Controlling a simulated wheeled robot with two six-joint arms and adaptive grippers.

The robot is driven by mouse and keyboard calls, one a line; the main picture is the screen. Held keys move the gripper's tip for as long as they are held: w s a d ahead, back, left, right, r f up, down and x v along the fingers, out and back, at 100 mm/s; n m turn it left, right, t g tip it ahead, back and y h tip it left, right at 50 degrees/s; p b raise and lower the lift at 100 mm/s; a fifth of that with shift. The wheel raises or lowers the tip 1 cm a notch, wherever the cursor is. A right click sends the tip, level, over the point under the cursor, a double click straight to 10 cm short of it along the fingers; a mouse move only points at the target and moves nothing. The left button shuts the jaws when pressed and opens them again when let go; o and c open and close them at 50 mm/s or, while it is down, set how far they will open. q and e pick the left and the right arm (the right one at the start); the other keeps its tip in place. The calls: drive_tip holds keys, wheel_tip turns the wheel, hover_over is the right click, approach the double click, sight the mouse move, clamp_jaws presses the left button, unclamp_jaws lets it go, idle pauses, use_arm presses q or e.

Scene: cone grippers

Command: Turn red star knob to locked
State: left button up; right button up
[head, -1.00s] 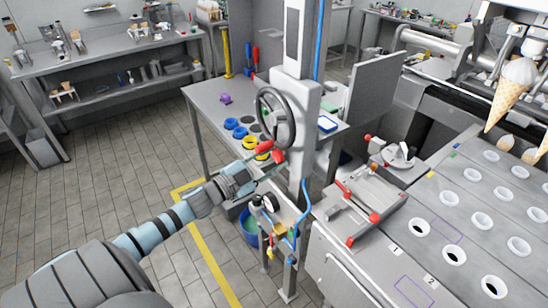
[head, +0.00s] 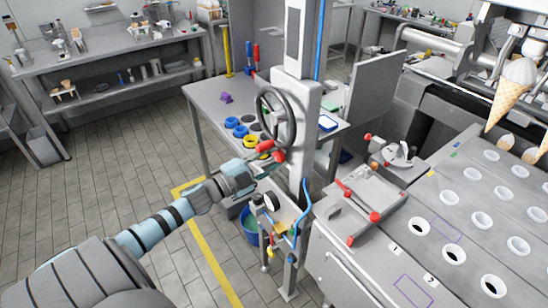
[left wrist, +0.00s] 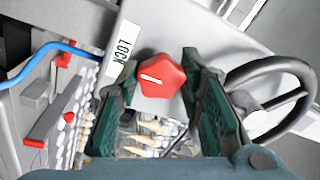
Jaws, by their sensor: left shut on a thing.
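The red star knob (left wrist: 172,72) sits on the grey column in the left wrist view, with a white pointer line on its face running roughly left to right. A white label reading LOCK (left wrist: 124,50) is beside it, at its upper left. In the head view the knob (head: 279,156) is low on the column, under the handwheel. My left gripper (head: 271,166) is at the knob. In the left wrist view its two dark green fingers (left wrist: 160,70) are on either side of the knob, shut on it. My right gripper is not in view.
A grey handwheel (head: 291,120) with a red handle is just above the knob. A blue hose (head: 303,205) hangs beside the column. A counter with white-rimmed holes (head: 470,232) is on the right.

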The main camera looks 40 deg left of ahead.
use_arm(q)
drive_tip(key=o, duration=1.2)
drive_tip(key=shift+d, duration=0.1)
drive_tip(key=shift+c, duration=0.2)
drive_tip(key=shift+s, duration=0.1)
drive_tip(key=shift+s+f, duration=0.1)
drive_tip(key=shift+s, duration=0.15)
drive_tip(key=v, duration=0.7)
drive_tip(key=shift+s, duration=0.15)
